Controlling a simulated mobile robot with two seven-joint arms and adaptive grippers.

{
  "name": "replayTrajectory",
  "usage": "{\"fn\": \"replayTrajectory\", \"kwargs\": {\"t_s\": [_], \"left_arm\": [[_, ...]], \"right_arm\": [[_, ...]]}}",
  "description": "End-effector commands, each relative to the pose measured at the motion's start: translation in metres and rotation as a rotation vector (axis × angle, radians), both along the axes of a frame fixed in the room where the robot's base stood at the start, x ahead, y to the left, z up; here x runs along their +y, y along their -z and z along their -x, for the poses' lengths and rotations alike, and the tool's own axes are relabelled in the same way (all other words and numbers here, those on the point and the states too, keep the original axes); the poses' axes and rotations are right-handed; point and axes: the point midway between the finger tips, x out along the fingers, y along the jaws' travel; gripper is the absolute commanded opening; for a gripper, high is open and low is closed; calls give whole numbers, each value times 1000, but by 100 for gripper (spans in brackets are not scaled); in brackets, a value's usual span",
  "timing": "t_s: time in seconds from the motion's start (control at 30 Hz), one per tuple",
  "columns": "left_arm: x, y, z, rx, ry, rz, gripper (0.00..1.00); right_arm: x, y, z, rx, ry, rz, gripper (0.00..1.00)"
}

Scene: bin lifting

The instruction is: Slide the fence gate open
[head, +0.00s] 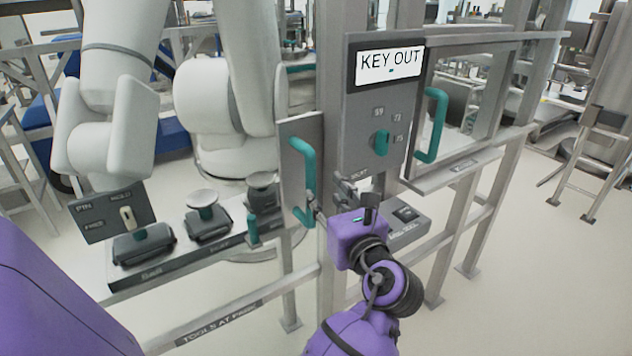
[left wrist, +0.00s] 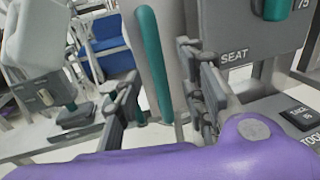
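A narrow grey gate panel (head: 290,150) with a vertical teal handle (head: 304,170) stands left of the fence post in the head view. The same handle (left wrist: 151,55) rises through the middle of the left wrist view. My left gripper (head: 329,198) is at the lower part of this handle. In the left wrist view its dark fingers (left wrist: 160,100) are apart, one on each side of the handle's lower end. I cannot tell whether they touch it. A second teal handle (head: 432,125) is on the framed window panel to the right. My right gripper is not in view.
A grey box (head: 362,105) with a "KEY OUT" sign (head: 390,65) and a teal knob (head: 381,142) is on the post. A shelf (head: 190,262) with several tools lies left, below a white robot arm (head: 215,95). Fence rails and posts (head: 475,225) stand close right.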

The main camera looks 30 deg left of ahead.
Motion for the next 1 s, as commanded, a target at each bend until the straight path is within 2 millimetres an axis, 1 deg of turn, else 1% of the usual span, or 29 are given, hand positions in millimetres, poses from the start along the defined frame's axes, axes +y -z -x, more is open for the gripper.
{"fn": "replayTrajectory", "kwargs": {"t_s": [0.13, 0.33, 0.53, 0.7, 0.9, 0.93, 1.0], "left_arm": [[10, -8, -5, 17, -21, -27, 38], [37, -9, -23, 15, -19, -27, 38], [59, -8, -37, 16, -18, -26, 38], [65, -8, -42, 15, -16, -23, 38], [65, -7, -42, 15, -16, -23, 38], [65, -7, -42, 15, -16, -23, 37], [65, -7, -42, 15, -16, -23, 27]], "right_arm": [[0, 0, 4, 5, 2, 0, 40], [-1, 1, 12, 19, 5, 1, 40], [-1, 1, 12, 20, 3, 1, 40], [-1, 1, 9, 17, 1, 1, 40], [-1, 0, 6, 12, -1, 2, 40], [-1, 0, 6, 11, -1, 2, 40], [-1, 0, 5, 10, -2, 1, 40]]}}
